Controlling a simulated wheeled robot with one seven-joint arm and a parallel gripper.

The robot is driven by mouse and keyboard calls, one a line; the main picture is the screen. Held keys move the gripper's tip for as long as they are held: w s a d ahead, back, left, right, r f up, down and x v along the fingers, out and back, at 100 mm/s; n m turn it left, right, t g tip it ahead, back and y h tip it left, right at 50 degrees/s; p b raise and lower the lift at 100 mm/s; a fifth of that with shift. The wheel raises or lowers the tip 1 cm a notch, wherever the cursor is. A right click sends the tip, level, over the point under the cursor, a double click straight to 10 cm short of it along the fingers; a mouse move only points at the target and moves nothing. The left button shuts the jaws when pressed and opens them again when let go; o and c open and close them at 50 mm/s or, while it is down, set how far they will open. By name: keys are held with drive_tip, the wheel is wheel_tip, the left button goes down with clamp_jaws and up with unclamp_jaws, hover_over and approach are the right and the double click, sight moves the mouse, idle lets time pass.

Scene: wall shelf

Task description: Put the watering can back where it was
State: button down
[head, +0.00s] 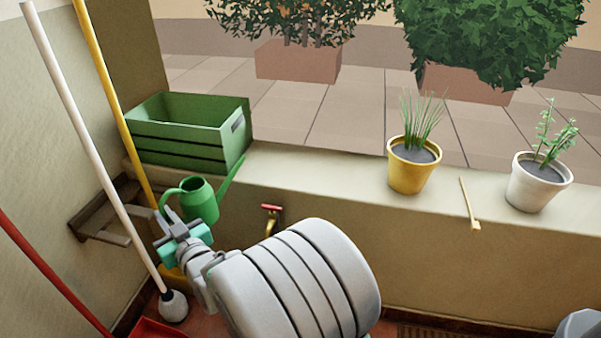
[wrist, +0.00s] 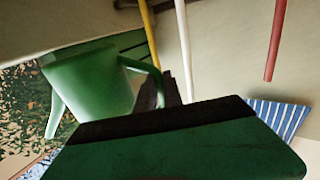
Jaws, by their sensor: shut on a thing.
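The green watering can (head: 198,201) is in the air in front of the sill wall, below the green crate, with its spout pointing up and right in the head view. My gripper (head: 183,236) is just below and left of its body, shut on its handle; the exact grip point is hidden. In the wrist view the can (wrist: 92,82) appears tilted, and its handle runs down behind my dark green finger. A small wooden wall shelf (head: 100,213) is on the left wall, left of the can, partly behind the poles.
A white pole (head: 83,130) and a yellow pole (head: 110,90) stand before the shelf. A green crate (head: 190,142), a yellow pot (head: 413,172), a white pot (head: 538,185) and a small wooden-handled tool (head: 468,203) are on the sill. A tap (head: 271,215) sticks out right of the can.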

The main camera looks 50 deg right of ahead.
drive_tip(key=s+d+r+m+g+h, duration=0.1)
drive_tip(key=s+d+h, duration=0.1)
drive_tip(key=d, duration=0.4)
drive_tip(key=s+d+r+m+h, duration=0.1)
drive_tip(key=d+r+m+h, duration=0.1)
drive_tip(key=d, duration=0.5)
drive_tip(key=s+d+r+m+g+h+p, duration=0.15)
drive_tip(key=s+d+r, duration=0.25)
drive_tip(key=s+d, duration=0.55)
drive_tip(key=s+d+r+m+g+h+p, duration=0.1)
drive_tip(key=s+d+r+m+g+h, duration=0.3)
drive_tip(key=s+d, duration=0.6)
drive_tip(key=shift+w+d+f+n+t+y+b, duration=0.1)
drive_tip(key=shift+w+d+f+n+t+b, duration=0.5)
drive_tip(key=shift+w+f, duration=1.55)
drive_tip(key=shift+w+d+f+n+t+y+b, duration=0.15)
drive_tip(key=shift+w+d+f+b, duration=0.5)
drive_tip(key=shift+w+d+f, duration=1.05)
drive_tip(key=shift+w+d+f+n+t+y+b, duration=0.1)
drive_tip(key=shift+w+d+f+n+t+b, duration=0.4)
drive_tip(key=shift+w+f, duration=2.15)
drive_tip(key=shift+w+a+r+m, duration=0.1)
drive_tip(key=shift+w+r+m, duration=0.2)
